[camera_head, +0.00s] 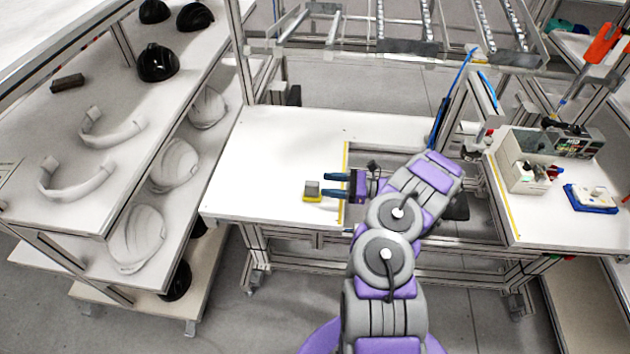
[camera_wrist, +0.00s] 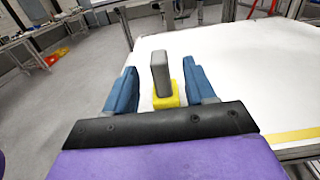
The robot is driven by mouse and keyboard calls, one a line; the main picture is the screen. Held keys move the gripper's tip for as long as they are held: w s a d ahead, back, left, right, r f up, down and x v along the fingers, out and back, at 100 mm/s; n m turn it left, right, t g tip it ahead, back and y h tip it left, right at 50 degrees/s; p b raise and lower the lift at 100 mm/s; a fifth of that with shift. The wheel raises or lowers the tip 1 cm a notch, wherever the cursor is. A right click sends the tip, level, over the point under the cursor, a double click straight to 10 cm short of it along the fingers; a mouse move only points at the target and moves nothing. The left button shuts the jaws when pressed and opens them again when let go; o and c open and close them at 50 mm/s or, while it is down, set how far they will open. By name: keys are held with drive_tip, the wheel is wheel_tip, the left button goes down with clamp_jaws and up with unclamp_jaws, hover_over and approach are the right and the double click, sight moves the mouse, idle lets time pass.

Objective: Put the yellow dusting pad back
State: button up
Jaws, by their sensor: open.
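The yellow dusting pad (camera_head: 312,197) lies on the white table near its front edge, with a grey block-shaped handle standing up from it. My gripper (camera_head: 336,185) is open at table height, just right of the pad, with its blue fingers pointing left towards it. In the wrist view the pad (camera_wrist: 166,100) and its grey handle (camera_wrist: 160,73) are seen between and ahead of the two blue fingers of my gripper (camera_wrist: 160,90). Gaps show on both sides of the handle. The pad's near part is partly hidden by the gripper body.
The white table (camera_head: 270,150) is otherwise clear, with a yellow strip (camera_head: 345,165) at its right. A shelf (camera_head: 75,150) with black and white helmet shells stands at the left. At the right, a bench holds boxes (camera_head: 525,160) and a blue-based white item (camera_head: 592,197).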

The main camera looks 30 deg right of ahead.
drive_tip(key=v, duration=0.4)
drive_tip(key=shift+s+d, duration=0.1)
drive_tip(key=shift+d, duration=0.05)
drive_tip(key=s+a+r+n+g, duration=0.2)
drive_tip(key=a+r+n+g, duration=0.9)
drive_tip(key=a+r, duration=1)
drive_tip(key=s+a+r+n+g+h, duration=0.2)
drive_tip(key=s+a+n, duration=0.2)
drive_tip(key=s+a, duration=0.3)
drive_tip(key=s+a+r+n+g+h, duration=0.1)
drive_tip(key=s+a+n+h, duration=0.2)
drive_tip(key=s, duration=0.4)
drive_tip(key=s+a+r+n+h, duration=0.1)
drive_tip(key=s+n+h, duration=0.25)
drive_tip(key=s, duration=0.35)
drive_tip(key=s+d+n+t+h, duration=0.2)
drive_tip(key=s+d+h, duration=0.4)
drive_tip(key=s, duration=0.4)
drive_tip(key=shift+s+d+n, duration=0.4)
drive_tip(key=shift+d+n, duration=0.15)
drive_tip(key=shift+d, duration=0.3)
drive_tip(key=shift+f+h, duration=0.15)
drive_tip(key=shift+h, duration=0.1)
